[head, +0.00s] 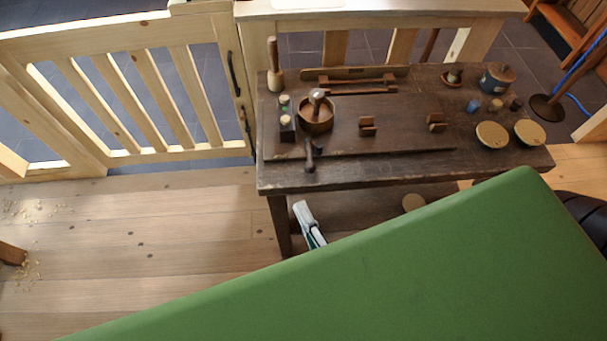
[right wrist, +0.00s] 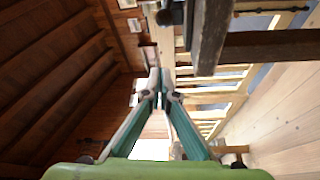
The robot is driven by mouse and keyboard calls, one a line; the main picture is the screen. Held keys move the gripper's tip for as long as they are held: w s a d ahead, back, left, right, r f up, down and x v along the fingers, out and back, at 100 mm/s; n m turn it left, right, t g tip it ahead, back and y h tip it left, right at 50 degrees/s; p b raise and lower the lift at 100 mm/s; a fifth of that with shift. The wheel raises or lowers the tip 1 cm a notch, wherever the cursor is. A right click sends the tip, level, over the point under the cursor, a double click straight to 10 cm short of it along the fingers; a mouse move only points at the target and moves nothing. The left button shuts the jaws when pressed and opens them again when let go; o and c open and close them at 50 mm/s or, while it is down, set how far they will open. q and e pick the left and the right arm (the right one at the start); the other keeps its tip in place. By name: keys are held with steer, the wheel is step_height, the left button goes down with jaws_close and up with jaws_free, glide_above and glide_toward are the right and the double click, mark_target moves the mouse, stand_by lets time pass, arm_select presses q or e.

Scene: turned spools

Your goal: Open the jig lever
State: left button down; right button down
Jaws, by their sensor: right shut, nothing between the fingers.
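A small dark lever (head: 309,157) with a knobbed end, which looks like the jig lever, stands at the front left of a dark board (head: 390,140) on the workbench. My right gripper (head: 302,208) is below and in front of the bench's front edge, apart from the lever, partly hidden by my green arm. In the right wrist view its two fingers (right wrist: 160,78) come together with nothing between them. A dark rounded end (right wrist: 170,16) shows beyond the fingertips at the top; I cannot tell if it is the lever. My left gripper is not in view.
The workbench (head: 400,170) has a thick front edge over a lower shelf. A round wooden bowl (head: 316,118), a mallet (head: 274,70), a blue pot (head: 497,80) and round discs (head: 491,135) stand on it. A wooden gate (head: 130,75) is at left. The floor at left is mostly clear.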

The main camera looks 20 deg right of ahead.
mark_target(310, 155)
steer(key=w+p, duration=0.2)
steer(key=w, duration=0.8)
steer(key=d, duration=0.1)
steer(key=s+d, duration=0.1)
steer(key=d, duration=0.1)
steer(key=shift+f+p, duration=0.15)
steer(key=shift+p, duration=0.25)
steer(key=shift+s+d, duration=0.1)
steer(key=shift+d, duration=0.1)
